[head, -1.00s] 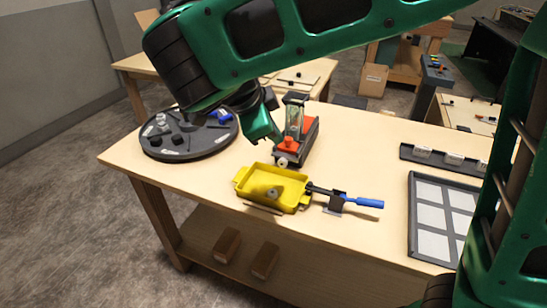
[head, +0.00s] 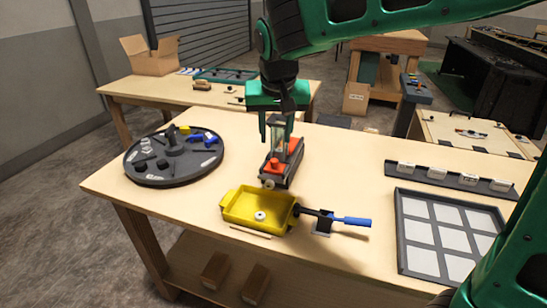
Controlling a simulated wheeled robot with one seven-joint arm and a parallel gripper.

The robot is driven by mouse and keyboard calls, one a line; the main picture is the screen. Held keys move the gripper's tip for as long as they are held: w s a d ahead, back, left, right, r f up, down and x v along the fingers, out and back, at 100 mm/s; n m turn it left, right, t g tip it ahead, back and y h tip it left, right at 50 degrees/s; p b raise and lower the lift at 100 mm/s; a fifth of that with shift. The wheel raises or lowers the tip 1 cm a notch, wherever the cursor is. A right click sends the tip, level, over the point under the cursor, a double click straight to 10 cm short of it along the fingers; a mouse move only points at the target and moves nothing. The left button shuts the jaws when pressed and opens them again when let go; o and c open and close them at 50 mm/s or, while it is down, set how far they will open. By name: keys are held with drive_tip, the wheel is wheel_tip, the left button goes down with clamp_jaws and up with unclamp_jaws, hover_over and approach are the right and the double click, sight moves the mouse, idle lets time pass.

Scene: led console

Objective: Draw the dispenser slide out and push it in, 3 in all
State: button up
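The yellow tray (head: 232,221) holds a small white disc (head: 260,216), in front of the dispenser.
A dark round turntable (head: 150,178) with small parts stands at left. A blue-handled tool (head: 350,221) rests on a stand right of the tray. A panelled grey frame (head: 400,240) and a dark rail (head: 432,178) lie at right. Bare bench top lies between.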

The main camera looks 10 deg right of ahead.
sight(274, 160)
drive_tip(key=x, duration=1)
drive_tip(key=shift+w+f, duration=0.15)
drive_tip(key=shift+f, duration=0.15)
clamp_jaws()
drive_tip(key=shift+a, duration=0.1)
